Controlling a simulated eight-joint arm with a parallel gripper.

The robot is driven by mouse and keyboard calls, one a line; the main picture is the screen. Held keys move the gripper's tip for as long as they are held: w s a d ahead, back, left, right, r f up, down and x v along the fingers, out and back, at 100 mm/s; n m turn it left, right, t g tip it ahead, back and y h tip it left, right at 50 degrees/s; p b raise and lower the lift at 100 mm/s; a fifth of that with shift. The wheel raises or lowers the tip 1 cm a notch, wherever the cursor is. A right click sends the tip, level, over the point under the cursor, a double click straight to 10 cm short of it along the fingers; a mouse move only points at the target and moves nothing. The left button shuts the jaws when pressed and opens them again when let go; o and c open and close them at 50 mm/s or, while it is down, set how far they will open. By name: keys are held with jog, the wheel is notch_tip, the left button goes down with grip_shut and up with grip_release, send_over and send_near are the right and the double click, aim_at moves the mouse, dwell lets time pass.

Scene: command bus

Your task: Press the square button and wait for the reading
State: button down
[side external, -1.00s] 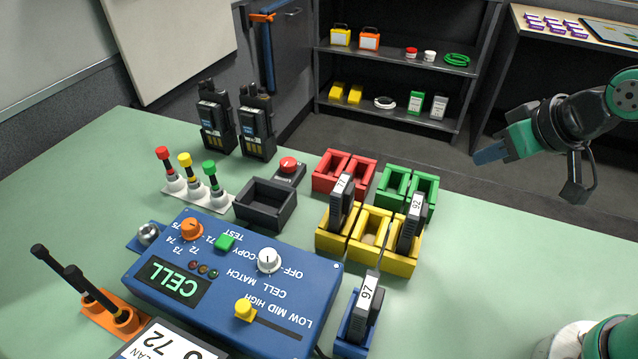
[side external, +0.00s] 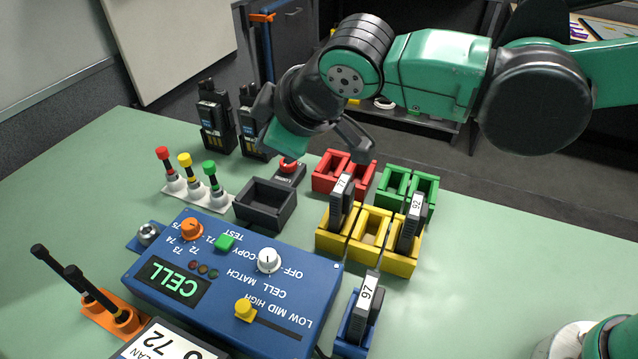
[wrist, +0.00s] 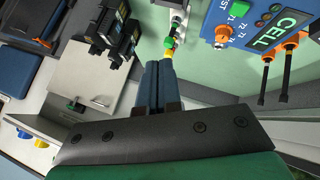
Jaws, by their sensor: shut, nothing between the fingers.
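The square green button (side external: 225,242) sits under the TEST label on the blue panel (side external: 300,262) in the side view. The panel's display (side external: 172,286) reads CELL in green. My gripper (side external: 288,142) is in the air above the table's back part, behind the panel and apart from the button. Its fingers are hidden in the side view. In the wrist view the blue fingers (wrist: 158,70) are together and empty.
Red, yellow and green capped posts (side external: 190,182), a dark open bin (side external: 266,204) and a round red button (side external: 288,166) stand behind the panel. Two radios (side external: 215,125) stand at the back. Coloured bins (side external: 372,228) with upright modules are to the right.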

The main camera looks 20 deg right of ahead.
aim_at(229, 244)
jog(key=s+a+f+n+y, duration=0.1)
jog(key=a+n, duration=0.1)
jog(key=a, duration=0.5)
jog(key=shift+s+a+f+n, duration=0.15)
jog(key=shift+s+a+n, duration=0.15)
jog(key=shift+a, duration=0.1)
jog(key=shift+f, duration=4.4)
jog(key=shift+f, duration=0.4)
jog(key=shift+f, duration=0.35)
jog(key=shift+r, duration=0.75)
